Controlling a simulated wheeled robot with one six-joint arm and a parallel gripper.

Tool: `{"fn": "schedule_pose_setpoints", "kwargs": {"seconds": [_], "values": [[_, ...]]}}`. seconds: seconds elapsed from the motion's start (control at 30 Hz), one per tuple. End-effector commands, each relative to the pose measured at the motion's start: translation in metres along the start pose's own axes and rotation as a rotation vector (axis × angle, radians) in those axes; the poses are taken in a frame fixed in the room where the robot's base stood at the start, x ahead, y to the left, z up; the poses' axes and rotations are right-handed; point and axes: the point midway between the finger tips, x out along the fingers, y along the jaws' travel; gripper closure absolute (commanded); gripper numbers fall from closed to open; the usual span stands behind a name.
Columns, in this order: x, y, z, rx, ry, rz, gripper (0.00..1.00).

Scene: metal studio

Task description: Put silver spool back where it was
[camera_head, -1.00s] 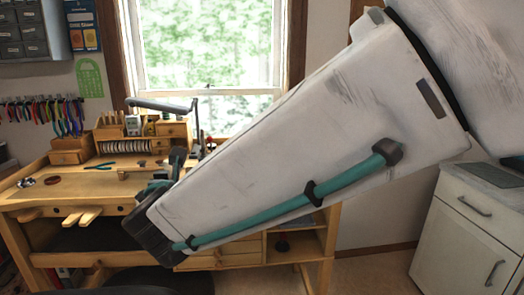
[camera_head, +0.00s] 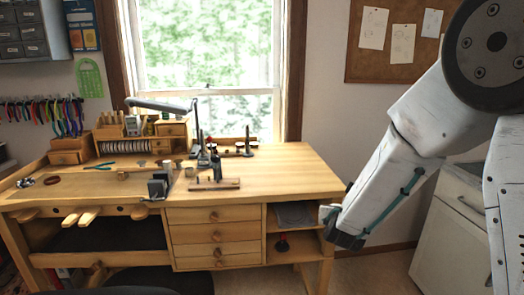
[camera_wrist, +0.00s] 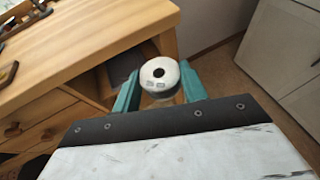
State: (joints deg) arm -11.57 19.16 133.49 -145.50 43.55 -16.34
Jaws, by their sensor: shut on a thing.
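The silver spool (camera_wrist: 160,75) is round, with a pale top and a dark hole in its middle. My gripper (camera_wrist: 158,86) is shut on it, with a teal finger on each side, in the wrist view. The spool is held in front of the bench's right end, beside the open shelves. In the head view my gripper (camera_head: 328,218) is at the bench's right front corner, and a small pale part of the spool (camera_head: 325,213) seems to show there.
The wooden workbench (camera_head: 290,175) has a bare right half. Dark tools on stands (camera_head: 212,165) stand at its middle, and a small organizer (camera_head: 140,140) at the back left. A white cabinet (camera_head: 450,215) stands at the right. Open shelves (camera_head: 295,245) are under the bench's right end.

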Motion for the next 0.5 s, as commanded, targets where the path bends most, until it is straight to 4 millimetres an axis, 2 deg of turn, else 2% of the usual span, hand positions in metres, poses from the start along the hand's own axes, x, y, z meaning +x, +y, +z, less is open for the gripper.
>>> {"fn": "schedule_pose_setpoints", "kwargs": {"seconds": [0.03,0.1,0.2,0.5], "values": [[0.005,-0.014,-0.001,0.009,0.0,-0.023,0.84],[0.009,-0.026,-0.002,0.018,0.0,-0.043,0.84],[0.011,-0.036,-0.001,0.024,0.0,-0.058,0.84],[0.011,-0.037,-0.001,0.025,-0.001,-0.061,0.84]]}}
